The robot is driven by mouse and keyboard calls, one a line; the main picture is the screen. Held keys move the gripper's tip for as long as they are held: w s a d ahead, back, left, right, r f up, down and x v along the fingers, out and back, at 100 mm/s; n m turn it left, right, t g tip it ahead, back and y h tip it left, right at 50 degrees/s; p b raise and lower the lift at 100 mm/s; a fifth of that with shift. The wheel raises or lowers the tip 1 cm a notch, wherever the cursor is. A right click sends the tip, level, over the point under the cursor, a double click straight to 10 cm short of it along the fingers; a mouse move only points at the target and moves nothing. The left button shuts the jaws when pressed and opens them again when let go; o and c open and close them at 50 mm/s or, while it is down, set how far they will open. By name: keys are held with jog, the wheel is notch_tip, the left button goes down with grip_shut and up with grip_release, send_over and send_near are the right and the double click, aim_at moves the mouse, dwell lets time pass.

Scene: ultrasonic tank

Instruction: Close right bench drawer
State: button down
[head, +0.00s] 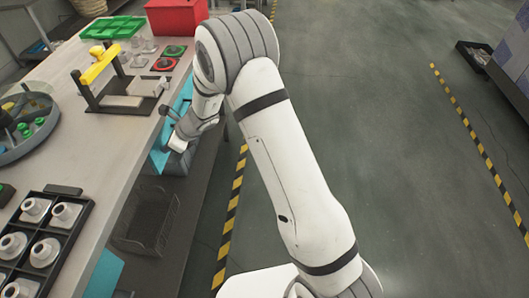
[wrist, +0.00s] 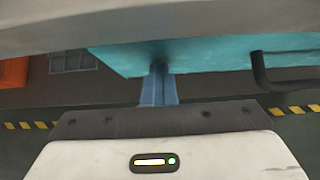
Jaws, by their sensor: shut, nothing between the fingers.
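The right bench drawer has a teal front (head: 181,97) under the bench's edge, partly hidden by my arm in the head view. Its teal face also spans the top of the wrist view (wrist: 205,56), with a black bar handle (wrist: 262,72) at the right. My gripper (wrist: 158,72) is shut and empty, its fingertips at the teal face left of the handle. They look to be touching it, but I cannot be sure. In the head view my gripper (head: 178,143) is beside the bench edge. How far the drawer stands out is hard to tell.
The bench top (head: 100,180) carries a black tray (head: 45,195) of fittings, a round tray (head: 52,118), a yellow-handled fixture (head: 100,65) and a green tray (head: 112,27). Another teal front (head: 105,272) shows nearer. A wire basket (head: 145,222) sits below.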

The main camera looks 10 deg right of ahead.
jog(key=shift+w+a+r, duration=0.2)
jog(key=shift+a+r, duration=0.1)
jog(key=s+d+r, duration=0.4)
jog(key=d+r, duration=0.2)
jog(key=d, duration=0.5)
jog(key=shift+r+b, duration=0.3)
jog(key=shift+b, duration=0.05)
jog(key=s+d+r+n+h+p, duration=0.1)
jog(key=s+d+r+n+h, duration=0.3)
jog(key=s+d+r+n, duration=0.3)
jog(key=s+d+r+n+h+p, duration=0.1)
jog(key=s+d+r+n+h, duration=0.3)
jog(key=s+d+n, duration=1)
jog(key=s+r, duration=0.3)
jog(key=s, duration=0.1)
jog(key=shift+s+d+n+h, duration=0.25)
jog(key=shift+d+n+h, duration=0.05)
jog(key=shift+d, duration=0.05)
